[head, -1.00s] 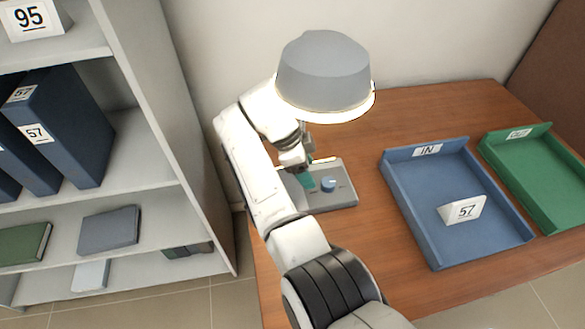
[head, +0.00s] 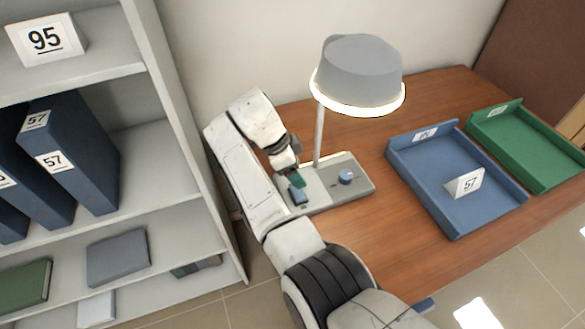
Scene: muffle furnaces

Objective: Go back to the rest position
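The lamp's grey shade (head: 362,70) stands to the right of the gripper, with a bright, lit rim. My white arm is bent along the left side of the desk.
A shelf unit (head: 190,120) with blue binders (head: 70,150) stands close to the left of my arm. A blue tray (head: 430,195) holding a "57" card (head: 465,182) and a green tray (head: 520,150) lie on the wooden desk (head: 365,235) at right.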

